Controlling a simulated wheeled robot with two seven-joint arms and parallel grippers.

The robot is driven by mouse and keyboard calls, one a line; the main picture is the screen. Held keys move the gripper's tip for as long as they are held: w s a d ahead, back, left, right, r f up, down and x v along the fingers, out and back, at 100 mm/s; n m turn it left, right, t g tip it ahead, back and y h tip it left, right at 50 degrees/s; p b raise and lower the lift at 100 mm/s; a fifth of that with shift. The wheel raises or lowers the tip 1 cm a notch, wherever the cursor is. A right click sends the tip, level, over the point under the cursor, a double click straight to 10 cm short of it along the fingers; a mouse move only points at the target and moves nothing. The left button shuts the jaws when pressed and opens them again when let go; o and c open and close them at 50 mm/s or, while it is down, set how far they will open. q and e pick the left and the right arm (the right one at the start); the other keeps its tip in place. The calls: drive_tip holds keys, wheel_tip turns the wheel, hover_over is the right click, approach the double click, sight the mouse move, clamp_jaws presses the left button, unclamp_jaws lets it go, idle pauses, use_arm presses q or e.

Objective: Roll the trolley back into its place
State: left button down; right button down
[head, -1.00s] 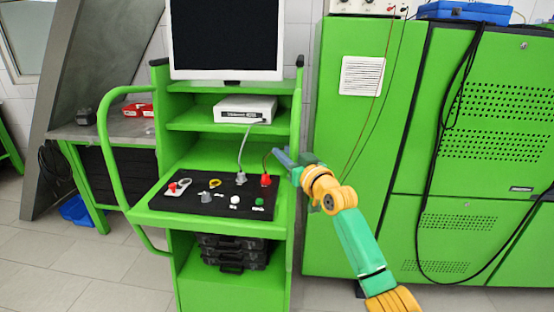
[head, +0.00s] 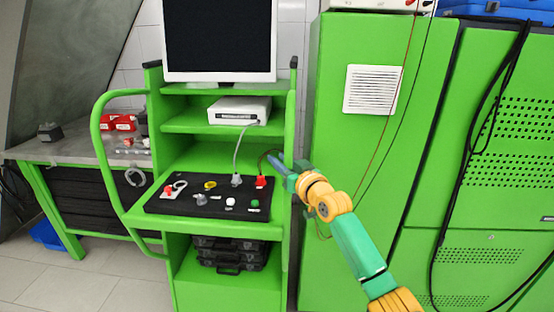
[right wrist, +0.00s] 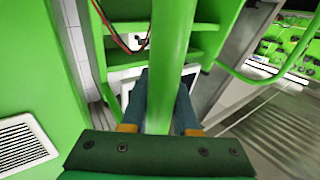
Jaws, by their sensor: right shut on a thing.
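The green trolley (head: 215,286) stands upright on the floor in the head view, with a monitor (head: 220,40) on top, a white box on its upper shelf and a black mat with connectors on its tray. My right gripper (head: 284,162) is at the trolley's right side. In the right wrist view, its fingers (right wrist: 162,98) are shut around a green vertical bar (right wrist: 172,50) of the trolley. The grip itself is partly hidden in the head view. My left gripper is not in view.
A tall green cabinet (head: 360,190) stands right of the trolley, with red and black cables hanging on its front. A grey-topped workbench (head: 75,150) with red boxes stands behind to the left. Floor is open at the lower left (head: 110,280).

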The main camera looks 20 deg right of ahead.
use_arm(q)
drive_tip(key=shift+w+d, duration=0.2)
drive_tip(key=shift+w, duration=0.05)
use_arm(e)
drive_tip(key=shift+w+d+f, duration=0.2)
drive_tip(key=shift+f, duration=0.25)
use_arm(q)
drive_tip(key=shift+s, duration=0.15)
use_arm(e)
drive_tip(key=shift+s+a+r, duration=0.1)
drive_tip(key=shift+s+r, duration=0.1)
drive_tip(key=shift+r, duration=0.05)
drive_tip(key=c, duration=0.9)
unclamp_jaws()
drive_tip(key=shift+o, duration=1.1)
drive_tip(key=shift+s+d, duration=0.1)
drive_tip(key=shift+d, duration=0.15)
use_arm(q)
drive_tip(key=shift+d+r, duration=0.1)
use_arm(e)
drive_tip(key=shift+d+r, duration=0.15)
